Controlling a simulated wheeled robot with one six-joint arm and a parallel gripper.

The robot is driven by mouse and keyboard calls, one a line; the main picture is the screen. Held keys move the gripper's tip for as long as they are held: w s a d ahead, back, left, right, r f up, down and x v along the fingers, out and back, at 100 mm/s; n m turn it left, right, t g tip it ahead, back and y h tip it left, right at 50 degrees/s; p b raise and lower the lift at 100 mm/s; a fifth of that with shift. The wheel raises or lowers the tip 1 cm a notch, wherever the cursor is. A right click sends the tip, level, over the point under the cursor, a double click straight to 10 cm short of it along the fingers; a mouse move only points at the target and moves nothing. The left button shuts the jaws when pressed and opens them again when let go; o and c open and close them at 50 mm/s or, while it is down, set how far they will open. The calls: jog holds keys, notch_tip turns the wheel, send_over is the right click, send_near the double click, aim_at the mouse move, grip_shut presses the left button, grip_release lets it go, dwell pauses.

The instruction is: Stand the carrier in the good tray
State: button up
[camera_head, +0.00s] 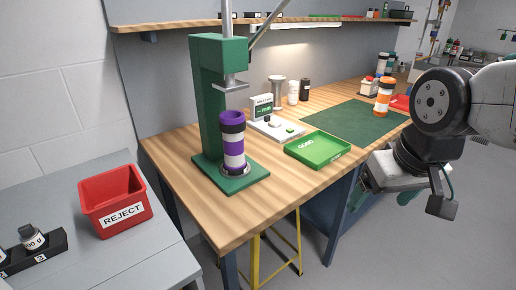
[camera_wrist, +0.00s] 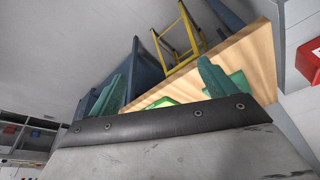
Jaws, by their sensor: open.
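A second, orange and white carrier (camera_head: 384,97) stands at the back right by the green mat. The green tray marked GOOD (camera_head: 318,149) lies empty on the bench front, right of the press. My gripper (camera_head: 386,190) hangs in front of the bench, right of the tray and apart from it. In the wrist view its green fingers (camera_wrist: 162,90) are spread with nothing held between them.
A red REJECT bin (camera_head: 114,200) stands on the grey side table at left, beside a dark block of weights (camera_head: 32,247). A small scale (camera_head: 275,128) sits behind the tray. A yellow stool (camera_head: 275,250) is under the wooden bench. The green mat (camera_head: 350,125) is mostly clear.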

jog(key=w+a+f+n+t+y, duration=0.15)
jog(key=w+a, duration=0.25)
jog(key=w, duration=0.4)
jog(key=w+a+f+t, duration=0.1)
jog(key=w+a+t, duration=0.2)
jog(key=w, duration=0.6)
jog(key=t+y, duration=0.2)
jog(key=t, duration=0.4)
send_near(237, 147)
jog(key=w+d, duration=0.4)
jog(key=a+f+t, duration=0.1)
jog(key=a, duration=0.1)
jog(key=w+a+f+n+t+y, duration=0.1)
jog(key=a, duration=0.1)
jog(key=w+a+f+t, duration=0.1)
jog(key=shift+w+a+n+y, duration=0.25)
jog(key=shift+a+y, duration=0.1)
jog(key=shift+a, duration=0.05)
jog(key=shift+w+a+f+t, duration=0.1)
jog(key=shift+w+t, duration=0.1)
jog(key=shift+t, duration=0.05)
jog(key=x, duration=0.7)
jog(key=shift+w, duration=0.15)
jog(key=c, duration=1.2)
jog(key=shift+c, duration=0.2)
